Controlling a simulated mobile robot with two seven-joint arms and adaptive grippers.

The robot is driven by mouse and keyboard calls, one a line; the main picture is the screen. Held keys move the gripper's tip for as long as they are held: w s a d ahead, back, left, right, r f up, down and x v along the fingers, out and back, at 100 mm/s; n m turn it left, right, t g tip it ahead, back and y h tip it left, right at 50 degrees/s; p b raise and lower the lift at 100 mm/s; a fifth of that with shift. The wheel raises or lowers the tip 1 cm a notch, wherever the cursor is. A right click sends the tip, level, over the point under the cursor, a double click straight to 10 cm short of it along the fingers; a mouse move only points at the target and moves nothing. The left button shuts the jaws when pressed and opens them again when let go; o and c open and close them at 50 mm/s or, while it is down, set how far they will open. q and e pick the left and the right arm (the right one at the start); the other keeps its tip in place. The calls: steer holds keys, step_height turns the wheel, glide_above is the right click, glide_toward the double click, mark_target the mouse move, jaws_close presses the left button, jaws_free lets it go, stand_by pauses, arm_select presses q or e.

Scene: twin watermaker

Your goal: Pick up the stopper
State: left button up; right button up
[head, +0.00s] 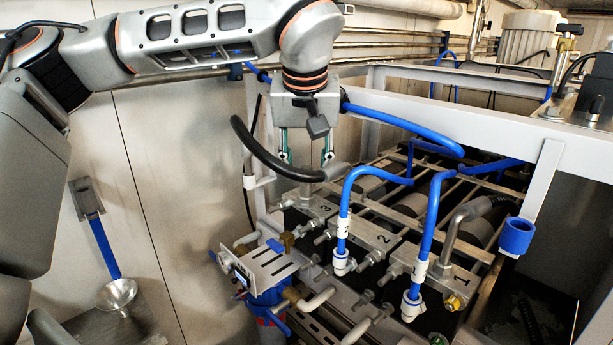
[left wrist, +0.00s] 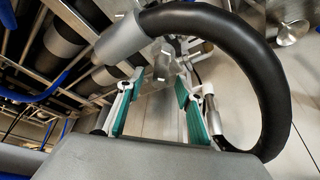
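I cannot surely make out which part is the stopper. My left gripper (head: 305,160) comes down from above over the end marked 3, its teal fingers apart. In the left wrist view the gripper (left wrist: 158,85) is open, with a metal fitting (left wrist: 162,62) visible beyond the gap and nothing clearly held. A thick black hose (head: 268,157) curves past the fingers and ends in a grey sleeve (head: 335,171); the hose also arcs across the left wrist view (left wrist: 262,70). My right gripper is out of view.
Blue hoses (head: 428,220) rise from the ends marked 1 and 2. A brass-coloured plug (head: 453,303) sits by end 1. A blue cup (head: 517,235) is on the frame at right.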

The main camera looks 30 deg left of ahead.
mark_target(307, 168)
arm_select(q)
jaws_close()
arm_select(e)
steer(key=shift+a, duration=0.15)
arm_select(q)
steer(key=shift+r, duration=0.45)
step_height(307, 168, up, 6)
steer(key=shift+r, duration=0.15)
steer(key=s+d+b, duration=0.1)
steer(key=s+d, duration=0.3)
steer(key=s, duration=0.4)
steer(key=s+d+b, duration=0.1)
steer(key=s+d, duration=0.3)
steer(key=s, duration=0.4)
steer(key=shift+s+b, duration=0.15)
steer(key=shift+b, duration=0.25)
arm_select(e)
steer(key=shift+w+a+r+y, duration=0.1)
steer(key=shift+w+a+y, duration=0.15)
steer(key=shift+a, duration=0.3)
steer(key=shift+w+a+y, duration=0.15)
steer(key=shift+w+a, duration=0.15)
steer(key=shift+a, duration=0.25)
